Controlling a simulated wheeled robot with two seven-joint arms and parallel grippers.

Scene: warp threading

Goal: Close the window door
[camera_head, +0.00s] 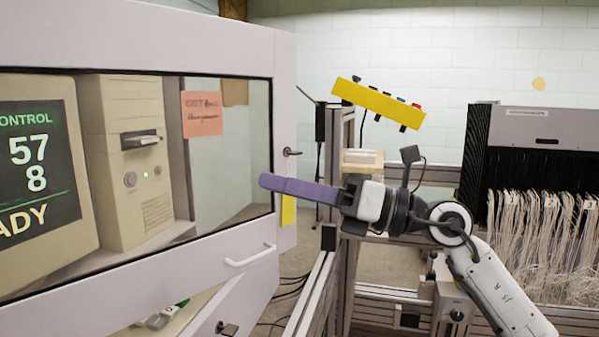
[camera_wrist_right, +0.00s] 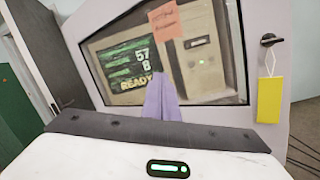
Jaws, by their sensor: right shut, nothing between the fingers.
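The window door (camera_head: 283,120) is a pale lilac frame around a glass pane and fills the left of the head view; it also shows in the wrist view (camera_wrist_right: 276,20). I cannot tell whether it sits flush in its cabinet. It has a white bar handle (camera_head: 250,257) low down and a dark latch (camera_head: 291,152) at its right edge. My right gripper (camera_head: 265,181) has purple fingers, shut and empty, pointing left in front of the pane's right edge. In the wrist view the shut fingers (camera_wrist_right: 160,80) point at the pane. Contact cannot be told. My left gripper is not in view.
A beige computer (camera_head: 125,190) and a monitor (camera_head: 35,160) show through the pane, with an orange note (camera_head: 202,114). A yellow tag (camera_head: 288,208) hangs under the latch. A yellow button box (camera_head: 378,103) and a metal frame (camera_head: 335,210) stand right of the door, with white threads (camera_head: 540,250) beyond.

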